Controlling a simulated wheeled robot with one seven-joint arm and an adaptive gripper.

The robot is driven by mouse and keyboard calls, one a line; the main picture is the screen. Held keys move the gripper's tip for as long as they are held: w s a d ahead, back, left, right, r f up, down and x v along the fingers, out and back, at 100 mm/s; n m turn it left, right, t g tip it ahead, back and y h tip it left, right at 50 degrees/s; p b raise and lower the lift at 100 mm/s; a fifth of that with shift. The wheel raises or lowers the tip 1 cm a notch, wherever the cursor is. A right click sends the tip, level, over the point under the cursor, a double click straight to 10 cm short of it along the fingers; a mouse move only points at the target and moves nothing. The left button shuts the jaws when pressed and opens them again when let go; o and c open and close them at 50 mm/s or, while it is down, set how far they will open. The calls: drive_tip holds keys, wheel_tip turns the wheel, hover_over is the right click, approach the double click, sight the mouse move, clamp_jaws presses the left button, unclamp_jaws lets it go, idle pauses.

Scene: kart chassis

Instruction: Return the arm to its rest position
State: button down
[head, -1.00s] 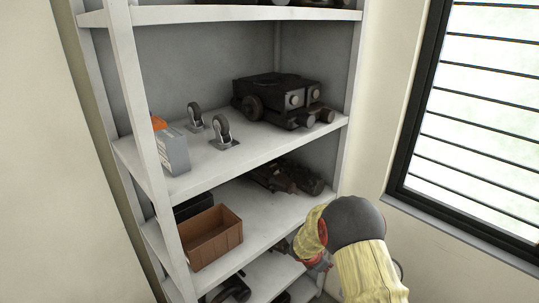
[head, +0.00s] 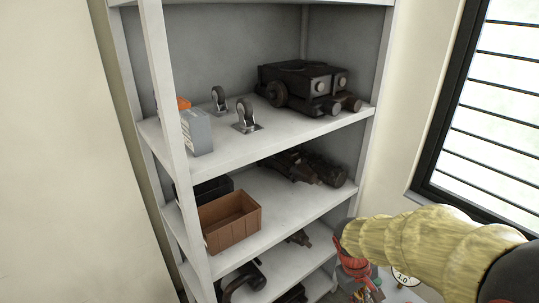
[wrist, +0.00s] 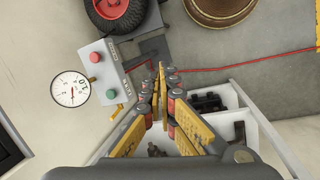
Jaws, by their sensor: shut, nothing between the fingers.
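My arm, in a yellow fabric sleeve, reaches in from the lower right of the head view. My gripper (head: 368,289) hangs low in front of the shelf's right post, partly cut off by the bottom edge. In the wrist view my gripper (wrist: 166,72) has its yellow and grey fingers drawn together at the tips. Nothing is held between them.
A grey shelf unit (head: 262,150) holds a dark wheeled machine (head: 305,88), casters (head: 245,116) and a brown bin (head: 230,221). The wrist view shows a button box (wrist: 97,68), a gauge (wrist: 70,89), a red-rimmed wheel (wrist: 112,12) and a red cable over grey floor.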

drive_tip(key=s+a+r+m+t+y+b, duration=0.1)
drive_tip(key=s+a+r+m+t+b, duration=0.1)
drive_tip(key=s+r, duration=0.3)
drive_tip(key=s+a+r+m+t+y+b, duration=0.2)
drive_tip(key=s+a+r+t+b, duration=0.1)
drive_tip(key=s+r, duration=0.3)
drive_tip(key=shift+s+a+t+b, duration=0.25)
drive_tip(key=shift+s+t+b, duration=0.35)
drive_tip(key=shift+s, duration=0.3)
